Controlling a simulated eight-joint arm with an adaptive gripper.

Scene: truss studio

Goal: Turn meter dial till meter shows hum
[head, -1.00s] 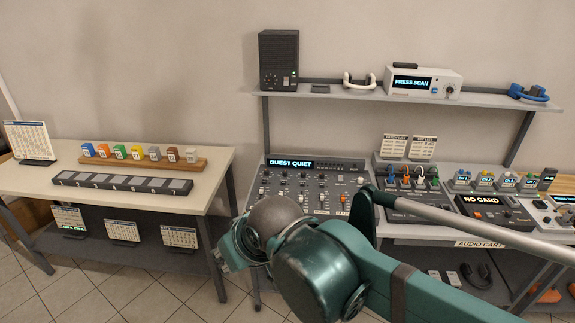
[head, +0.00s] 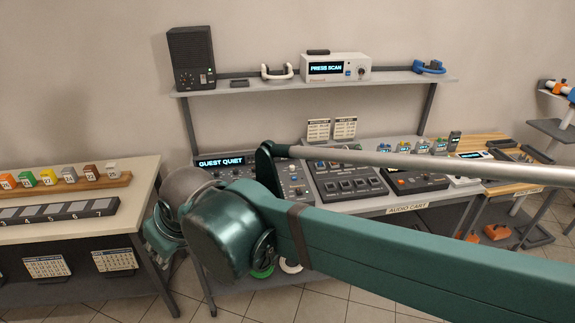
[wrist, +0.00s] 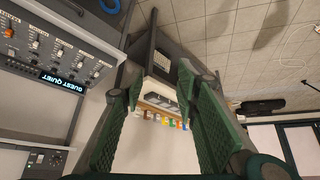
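A white box (head: 307,62) stands on the wall shelf in the head view. Its lit display (head: 326,69) reads PRESS SCAN, with a small blue button (head: 347,73) and a dark round dial (head: 361,71) to the right of it. I take this box for the meter, but its label is too small to read. My gripper (head: 160,245) is low at the left of the mixer, well below the shelf and away from the dial. In the wrist view my gripper (wrist: 162,75) has its two green fingers apart, with nothing between them.
A mixing console (head: 228,172) reads GUEST QUIET and is partly hidden by my arm. A black speaker (head: 190,58), white headphones (head: 277,72) and blue headphones (head: 429,67) share the shelf (head: 250,88). A table (head: 120,222) with coloured tags stands left.

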